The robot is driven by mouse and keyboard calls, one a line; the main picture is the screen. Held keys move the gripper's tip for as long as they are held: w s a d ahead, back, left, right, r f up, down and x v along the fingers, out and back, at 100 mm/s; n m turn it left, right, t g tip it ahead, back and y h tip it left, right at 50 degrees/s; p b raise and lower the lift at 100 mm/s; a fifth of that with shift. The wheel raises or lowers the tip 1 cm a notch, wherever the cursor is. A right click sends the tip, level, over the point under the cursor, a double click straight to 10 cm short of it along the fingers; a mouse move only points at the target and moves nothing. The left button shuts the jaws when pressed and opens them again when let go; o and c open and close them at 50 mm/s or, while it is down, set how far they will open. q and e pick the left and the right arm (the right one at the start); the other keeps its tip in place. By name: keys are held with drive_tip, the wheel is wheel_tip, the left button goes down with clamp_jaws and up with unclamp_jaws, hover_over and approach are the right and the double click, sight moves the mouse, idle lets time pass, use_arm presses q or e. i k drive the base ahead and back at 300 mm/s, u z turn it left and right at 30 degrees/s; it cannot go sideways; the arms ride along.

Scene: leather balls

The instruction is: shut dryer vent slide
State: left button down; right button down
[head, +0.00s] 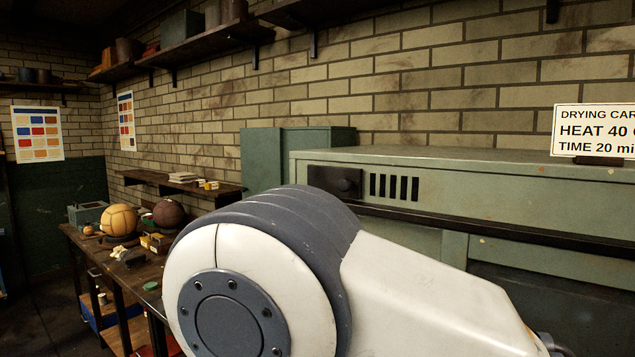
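The dryer (480,182) is a long pale green metal cabinet against the brick wall, in the middle and right of the head view. Near its left end is a dark vent slide plate (327,182) with a round black knob (348,187). Right of the plate, several dark upright vent slots (394,187) show uncovered. A large white and grey link of my own arm fills the lower middle and hides part of the dryer's front. Neither gripper shows in the view.
A wooden bench (85,243) at the left holds a tan ball (118,220), a dark brown ball (168,214) and small items. A dark ledge (480,222) runs along the dryer's front. A sign (597,130) stands at the right. Wall shelves (205,45) hang above.

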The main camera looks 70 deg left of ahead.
sight(330, 182)
drive_tip(key=u, duration=1.85)
